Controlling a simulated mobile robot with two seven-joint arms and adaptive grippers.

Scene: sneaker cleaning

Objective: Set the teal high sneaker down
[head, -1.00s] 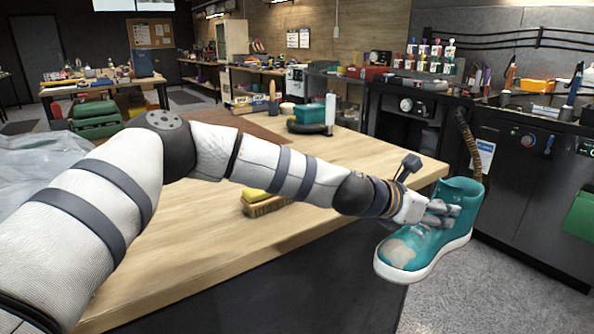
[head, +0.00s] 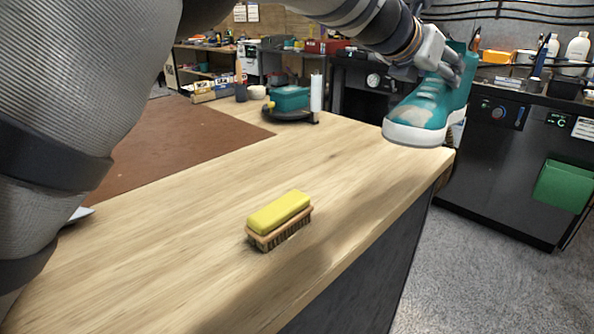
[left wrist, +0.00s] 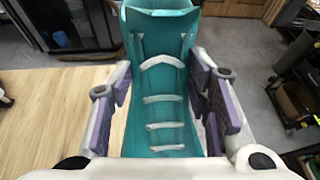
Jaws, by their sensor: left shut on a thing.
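The teal high sneaker (head: 430,104) has a white sole and a pale stain on its toe. My left gripper (head: 448,68) is shut on it and holds it up in the air, above the far right corner of the wooden table (head: 180,250). In the left wrist view the sneaker (left wrist: 163,100) fills the space between the two fingers (left wrist: 165,95), laces facing the camera, with table on the left and floor on the right below it. My right gripper is not in view.
A brush with a yellow top (head: 279,216) lies on the table. A brown mat (head: 170,140), a teal box (head: 289,98) and a white bottle (head: 316,95) are farther back. The table's right part is clear.

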